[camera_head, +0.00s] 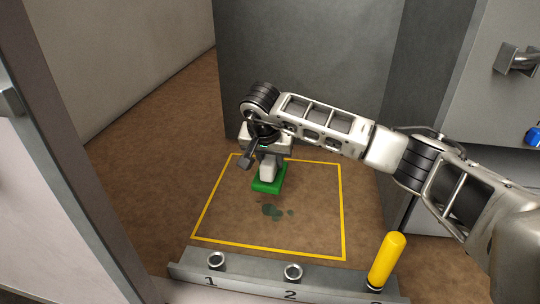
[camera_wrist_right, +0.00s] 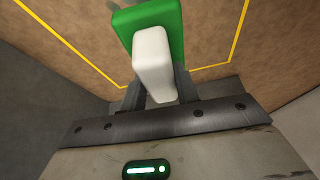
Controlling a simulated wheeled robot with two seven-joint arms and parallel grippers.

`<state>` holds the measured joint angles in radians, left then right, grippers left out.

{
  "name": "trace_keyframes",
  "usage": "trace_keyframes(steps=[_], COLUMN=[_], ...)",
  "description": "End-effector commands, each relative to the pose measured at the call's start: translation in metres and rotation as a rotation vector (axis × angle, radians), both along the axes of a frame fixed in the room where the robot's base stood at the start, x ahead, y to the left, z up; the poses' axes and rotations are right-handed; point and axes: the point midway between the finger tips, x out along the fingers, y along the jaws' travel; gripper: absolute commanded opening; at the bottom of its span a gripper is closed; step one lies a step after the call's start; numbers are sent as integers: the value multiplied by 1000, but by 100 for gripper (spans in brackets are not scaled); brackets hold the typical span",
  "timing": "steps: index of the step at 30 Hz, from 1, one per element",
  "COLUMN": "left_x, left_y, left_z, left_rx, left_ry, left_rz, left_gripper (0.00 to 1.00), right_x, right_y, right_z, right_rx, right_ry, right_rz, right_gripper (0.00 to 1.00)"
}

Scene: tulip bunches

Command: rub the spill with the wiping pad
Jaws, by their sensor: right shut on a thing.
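The wiping pad is a green block with a white grip; its green base (camera_head: 269,180) shows in the head view inside the yellow outline. My right gripper (camera_head: 267,160) reaches down from above and is shut on the white grip. In the right wrist view the gripper's dark fingers (camera_wrist_right: 154,95) are on either side of the white grip, and the wiping pad (camera_wrist_right: 150,40) points away from the palm. The spill (camera_head: 273,211) is a cluster of dark green blotches on the brown surface, just nearer the camera than the pad. My left gripper is in neither view.
A yellow outline (camera_head: 341,215) surrounds the spill. A grey rack (camera_head: 250,285) with numbered sockets runs along the near side, and a yellow cylinder (camera_head: 387,260) stands upright at its right end. A tall grey panel (camera_head: 300,60) rises behind. The brown surface left of the outline is clear.

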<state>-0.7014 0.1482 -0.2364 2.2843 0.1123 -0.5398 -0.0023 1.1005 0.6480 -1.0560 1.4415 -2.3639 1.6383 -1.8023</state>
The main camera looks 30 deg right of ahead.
Motion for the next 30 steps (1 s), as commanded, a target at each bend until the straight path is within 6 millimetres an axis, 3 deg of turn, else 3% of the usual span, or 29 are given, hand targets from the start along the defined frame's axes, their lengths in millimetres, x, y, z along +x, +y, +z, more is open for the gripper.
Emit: trace_keyframes(steps=[6, 20, 23, 30], left_x=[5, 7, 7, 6], left_y=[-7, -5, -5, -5], left_z=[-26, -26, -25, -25], left_rx=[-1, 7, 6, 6], left_ry=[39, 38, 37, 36], left_rz=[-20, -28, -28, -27], left_gripper=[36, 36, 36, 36], right_x=[0, -7, -24, -97], right_y=[0, 7, 23, 66], right_z=[-16, -11, -2, 20], right_rx=[2, 5, 12, 12], right_ry=[-1, -5, -11, -11], right_rz=[0, 50, 160, 517], right_gripper=[12, 12, 12, 12])
